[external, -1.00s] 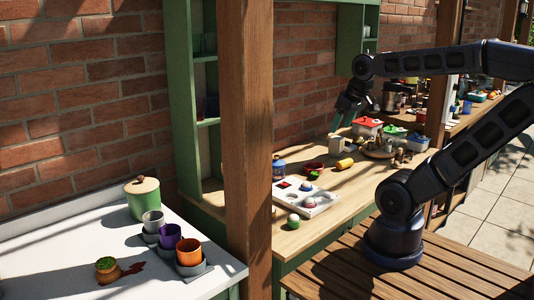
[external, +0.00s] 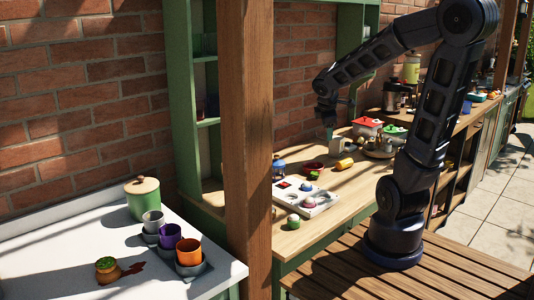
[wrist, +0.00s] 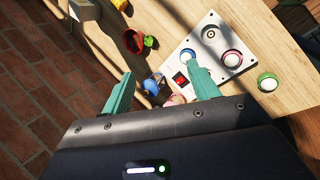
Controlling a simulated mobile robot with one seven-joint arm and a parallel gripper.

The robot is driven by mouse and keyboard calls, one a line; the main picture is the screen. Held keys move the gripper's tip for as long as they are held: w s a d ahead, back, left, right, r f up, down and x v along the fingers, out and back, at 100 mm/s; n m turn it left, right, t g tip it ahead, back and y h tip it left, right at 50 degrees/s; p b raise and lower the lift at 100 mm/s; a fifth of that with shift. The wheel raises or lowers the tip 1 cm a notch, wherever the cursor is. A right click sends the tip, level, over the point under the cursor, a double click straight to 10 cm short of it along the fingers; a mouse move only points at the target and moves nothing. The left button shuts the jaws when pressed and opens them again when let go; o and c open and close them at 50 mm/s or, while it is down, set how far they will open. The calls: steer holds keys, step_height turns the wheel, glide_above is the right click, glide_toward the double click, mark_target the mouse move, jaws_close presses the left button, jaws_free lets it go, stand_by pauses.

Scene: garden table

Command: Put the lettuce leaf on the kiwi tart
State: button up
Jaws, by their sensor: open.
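My gripper (external: 329,118) is open and empty, raised above the back of the wooden worktop. Its two teal fingers (wrist: 159,72) stand apart in the wrist view. A small green piece (wrist: 149,41), perhaps the lettuce leaf, lies beside the red bowl (wrist: 133,41); it also shows in the external view (external: 314,175). A round green-topped piece with a pale rim (wrist: 268,82) lies right of the white panel; it stands near the worktop's front in the external view (external: 293,221). I cannot tell whether it is the kiwi tart.
The white panel (wrist: 218,45) with round parts and a red switch lies on the worktop. A blue jar (external: 279,167) stands behind it; a yellow cup (external: 345,163) is farther right. A wooden post (external: 246,150) blocks part of the external view. Bare worktop (external: 322,228) lies in front.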

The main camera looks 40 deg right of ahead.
steer(key=w+d+f+n, duration=0.6)
steer(key=w+f+n, duration=0.1)
steer(key=f+n, duration=0.1)
steer(key=n+y, duration=0.2)
steer(key=n, duration=0.7)
glide_toward(315, 173)
steer(key=shift+w+x, duration=0.15)
steer(key=shift+x, duration=0.8)
steer(key=shift+w+x, duration=0.15)
steer(key=shift+x, duration=0.75)
steer(key=shift+s+x, duration=0.15)
steer(key=shift+x, duration=0.6)
steer(key=shift+s+x, duration=0.1)
steer(key=shift+x, duration=1.75)
steer(key=shift+d, duration=0.1)
steer(key=c, duration=1.1)
steer(key=shift+r, duration=0.1)
steer(key=shift+c, duration=0.2)
